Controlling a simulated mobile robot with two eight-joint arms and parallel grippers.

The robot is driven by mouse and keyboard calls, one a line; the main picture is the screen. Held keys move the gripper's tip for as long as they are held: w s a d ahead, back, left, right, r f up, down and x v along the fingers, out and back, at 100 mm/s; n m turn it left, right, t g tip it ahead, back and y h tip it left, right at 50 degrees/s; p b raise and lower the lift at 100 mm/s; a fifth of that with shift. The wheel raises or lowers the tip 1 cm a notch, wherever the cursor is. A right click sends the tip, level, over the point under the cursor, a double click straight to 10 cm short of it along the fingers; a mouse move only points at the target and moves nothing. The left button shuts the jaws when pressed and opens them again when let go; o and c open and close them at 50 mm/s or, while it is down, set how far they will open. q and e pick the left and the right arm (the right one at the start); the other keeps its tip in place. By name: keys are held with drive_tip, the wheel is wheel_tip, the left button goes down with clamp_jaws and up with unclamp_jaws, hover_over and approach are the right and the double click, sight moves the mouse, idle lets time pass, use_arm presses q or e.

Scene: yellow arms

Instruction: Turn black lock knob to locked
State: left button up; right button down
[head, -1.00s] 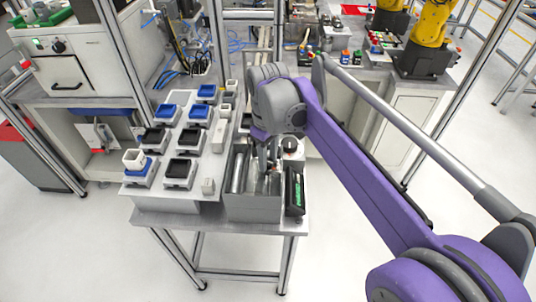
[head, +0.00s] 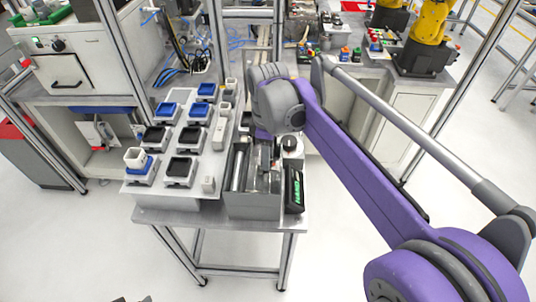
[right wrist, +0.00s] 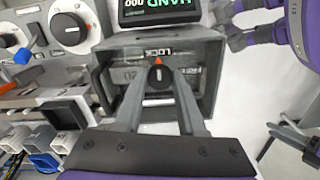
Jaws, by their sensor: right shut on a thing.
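In the right wrist view the black lock knob (right wrist: 158,88) sits in a grey metal box (right wrist: 210,85). Its orange pointer tip points up in the picture, towards a label (right wrist: 153,51) that reads LOCK. My right gripper (right wrist: 158,103) is shut on the knob, one finger at each side of it. In the head view my right gripper (head: 267,160) reaches down into the open grey box (head: 252,205), and the knob is hidden there.
A black device with a green display (head: 295,192) stands right of the box. A round dial (head: 291,145) is behind it.

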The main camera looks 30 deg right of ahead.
drive_tip(key=c, duration=0.5)
unclamp_jaws()
wheel_tip(320, 180, up, 11)
drive_tip(key=shift+p, duration=0.4)
drive_tip(key=shift+f, duration=0.15)
